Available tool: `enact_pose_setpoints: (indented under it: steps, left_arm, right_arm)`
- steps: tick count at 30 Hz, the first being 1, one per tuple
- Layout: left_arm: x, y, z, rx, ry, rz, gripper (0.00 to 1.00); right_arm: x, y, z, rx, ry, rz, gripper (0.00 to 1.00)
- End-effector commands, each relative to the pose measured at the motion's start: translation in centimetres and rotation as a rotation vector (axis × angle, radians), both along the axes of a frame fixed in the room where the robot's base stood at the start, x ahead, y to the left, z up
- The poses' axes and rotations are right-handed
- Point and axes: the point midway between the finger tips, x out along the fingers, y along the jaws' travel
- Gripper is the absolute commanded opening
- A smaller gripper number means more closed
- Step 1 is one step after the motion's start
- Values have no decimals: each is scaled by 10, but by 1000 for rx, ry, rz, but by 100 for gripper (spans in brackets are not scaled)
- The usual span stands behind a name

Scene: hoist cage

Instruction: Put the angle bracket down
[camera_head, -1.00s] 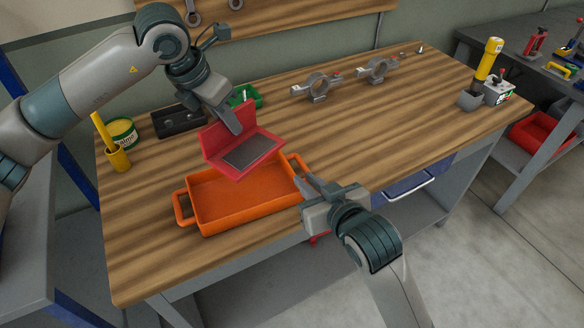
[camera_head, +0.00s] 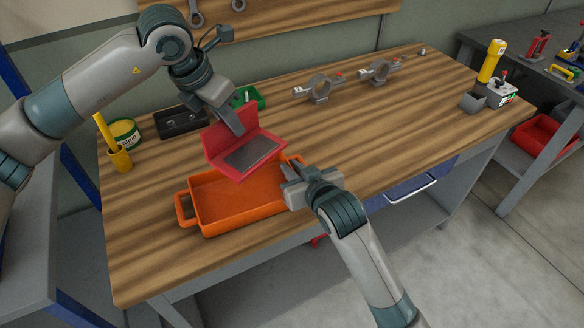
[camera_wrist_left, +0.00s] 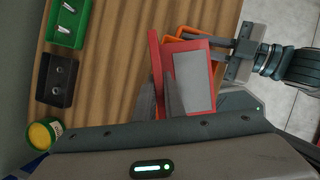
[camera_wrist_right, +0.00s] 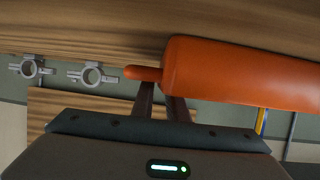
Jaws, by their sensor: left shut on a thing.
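The red angle bracket (camera_head: 226,142), L-shaped with a dark grey panel on one face, hangs tilted above the orange tray (camera_head: 184,209). My left gripper (camera_head: 236,126) is shut on its upright wall. The left wrist view shows the bracket (camera_wrist_left: 157,70) between the fingers, with its grey panel facing the camera. My right gripper (camera_head: 290,176) is at the tray's right end; its fingers look apart in the left wrist view (camera_wrist_left: 222,50). In the right wrist view, the tray's handle (camera_wrist_right: 141,72) is just beyond the fingertips; whether they touch it is unclear.
Behind the bracket are a black holder (camera_head: 181,122) and a green bin (camera_head: 248,97). A yellow cup (camera_head: 119,160) and a green tin (camera_head: 124,132) stand at left. Two grey ring clamps (camera_head: 318,90) stand at the back. The table's middle right is clear.

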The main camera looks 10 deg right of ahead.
Motion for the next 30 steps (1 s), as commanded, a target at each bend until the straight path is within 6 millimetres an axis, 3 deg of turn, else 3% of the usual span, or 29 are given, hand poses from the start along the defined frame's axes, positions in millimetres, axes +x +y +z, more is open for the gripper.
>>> enact_pose_setpoints:
  steps: [9, 11, 22, 30]
  left_arm:
    - [1, -1, 4, -4, -6, 0, 0]
    - [1, -1, 3, -4, -6, 0, 0]
    - [1, -2, 2, -2, -3, -22, 0]
    - [4, -7, -8, 2, 3, -157, 0]
  right_arm:
    - [1, 0, 0, 0, -1, 0, 13]
    - [1, 0, 0, 0, -1, 0, 0]
    - [1, 0, 0, 0, 0, 0, 0]
    - [1, 0, 0, 0, 0, 0, 0]
